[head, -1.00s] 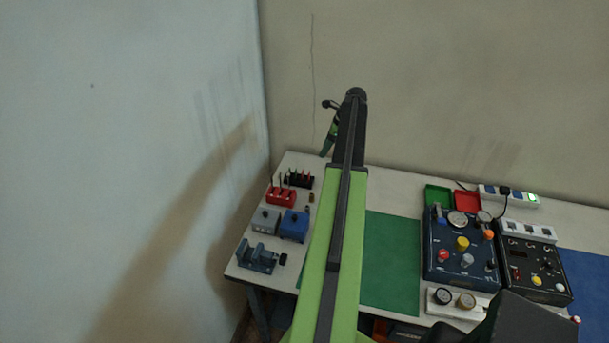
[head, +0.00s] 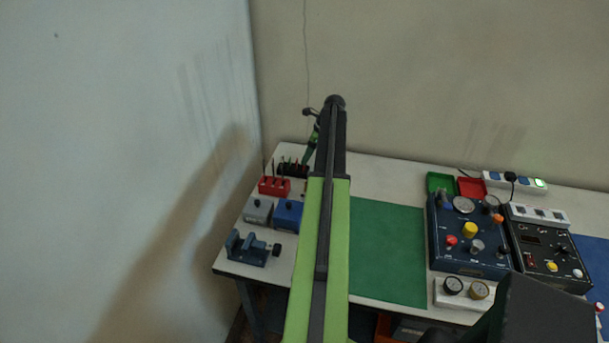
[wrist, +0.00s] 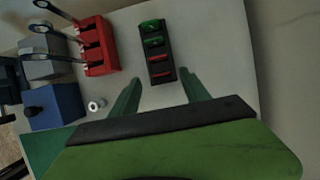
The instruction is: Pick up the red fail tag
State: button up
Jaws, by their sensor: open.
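Two red tags, the nearer one (wrist: 162,73) and the farther one (wrist: 160,58), stand in a black rack (wrist: 171,76) in the wrist view, in line with two green tags (wrist: 152,41). Which red one is the fail tag I cannot tell. My gripper (wrist: 160,79) is open and empty, its two green fingers pointing at the red end of the rack, apart from the tags. In the head view the black rack (head: 291,169) is at the back left of the bench, and my gripper (head: 309,152) is beside it, partly hidden by my arm.
A red holder (wrist: 100,47) with upright rods stands left of the rack. Grey (wrist: 42,58) and blue (wrist: 55,105) boxes and a small metal nut (wrist: 97,104) are near. A vise (head: 250,248) is at the front left. Dark control panels (head: 468,235) stand right of the green mat (head: 388,255).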

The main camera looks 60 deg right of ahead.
aim_at(304, 167)
jog(key=b+x, duration=0.5)
jog(key=shift+s+d+f, duration=0.1)
jog(key=shift+s+f, duration=0.05)
jog(key=shift+f, duration=0.1)
jog(key=shift+r, duration=0.2)
grip_shut()
